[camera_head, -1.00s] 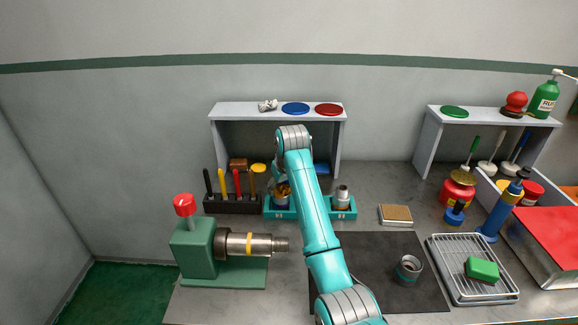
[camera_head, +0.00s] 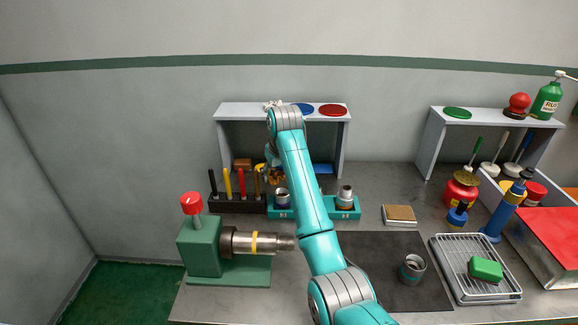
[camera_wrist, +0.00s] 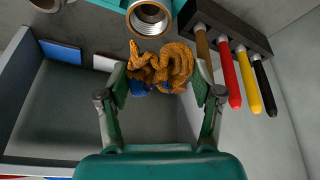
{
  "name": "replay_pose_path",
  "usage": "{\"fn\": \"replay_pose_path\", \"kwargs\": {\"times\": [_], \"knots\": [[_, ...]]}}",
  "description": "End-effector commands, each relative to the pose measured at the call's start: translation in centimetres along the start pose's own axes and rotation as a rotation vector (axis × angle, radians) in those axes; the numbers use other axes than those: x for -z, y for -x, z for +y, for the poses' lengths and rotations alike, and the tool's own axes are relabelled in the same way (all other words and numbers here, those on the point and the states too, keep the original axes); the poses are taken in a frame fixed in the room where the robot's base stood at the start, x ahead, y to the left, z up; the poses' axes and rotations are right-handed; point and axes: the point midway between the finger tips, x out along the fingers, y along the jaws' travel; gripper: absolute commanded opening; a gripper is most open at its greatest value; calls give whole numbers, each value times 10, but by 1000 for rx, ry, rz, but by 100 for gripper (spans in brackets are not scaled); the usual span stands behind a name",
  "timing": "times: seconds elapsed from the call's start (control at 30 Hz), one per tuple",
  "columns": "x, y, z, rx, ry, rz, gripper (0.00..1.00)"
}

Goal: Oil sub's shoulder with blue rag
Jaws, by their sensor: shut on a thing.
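My gripper (camera_wrist: 160,88) is shut on a crumpled cloth (camera_wrist: 160,65), mostly orange-brown, with a blue part (camera_wrist: 138,88) between the fingers. In the head view the cloth (camera_head: 276,176) shows beside my arm, in front of the left shelf. A threaded metal sub (camera_head: 282,196) stands in the teal B1 holder; it also shows close to the cloth in the wrist view (camera_wrist: 148,18), and I cannot tell if they touch. Another sub (camera_head: 345,194) stands in the B2 holder. The green vise (camera_head: 203,248) holds a metal cylinder (camera_head: 270,242) with a yellow band.
A rack of coloured-handled tools (camera_head: 237,204) stands left of the holders. A white shelf (camera_head: 240,109) stands behind. A grey cup-like part (camera_head: 411,267) sits on the dark mat (camera_head: 385,247). A wire tray (camera_head: 462,276) holds a green block (camera_head: 486,268).

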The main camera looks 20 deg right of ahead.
Motion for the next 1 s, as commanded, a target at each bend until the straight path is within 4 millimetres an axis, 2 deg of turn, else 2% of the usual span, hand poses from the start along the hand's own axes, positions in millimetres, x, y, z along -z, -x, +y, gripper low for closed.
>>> {"fn": "replay_pose_path", "kwargs": {"times": [0.33, 1.0], "knots": [[14, 23, 0, 0, 0, 0, 38], [15, 24, -2, 2, 5, 0, 38]]}}
